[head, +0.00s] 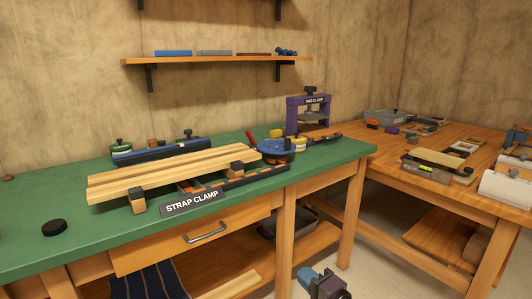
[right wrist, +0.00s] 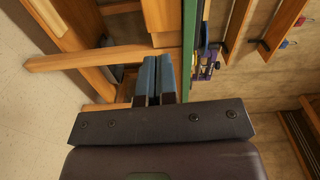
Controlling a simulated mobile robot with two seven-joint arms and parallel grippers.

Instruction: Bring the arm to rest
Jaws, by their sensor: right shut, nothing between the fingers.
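My right gripper (head: 308,275) shows at the bottom of the head view, low in front of the green workbench (head: 70,235) and below its top. In the right wrist view its two blue-grey fingers (right wrist: 154,78) lie side by side, shut with nothing between them. It appears clear of the bench. My left gripper is in neither view.
The green bench carries striped wooden boards (head: 170,172), a strap clamp sign (head: 192,202), a purple clamp (head: 293,115) and a black puck (head: 54,227). A cluttered wooden table (head: 395,160) stands at the right. Floor (head: 355,265) shows between them.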

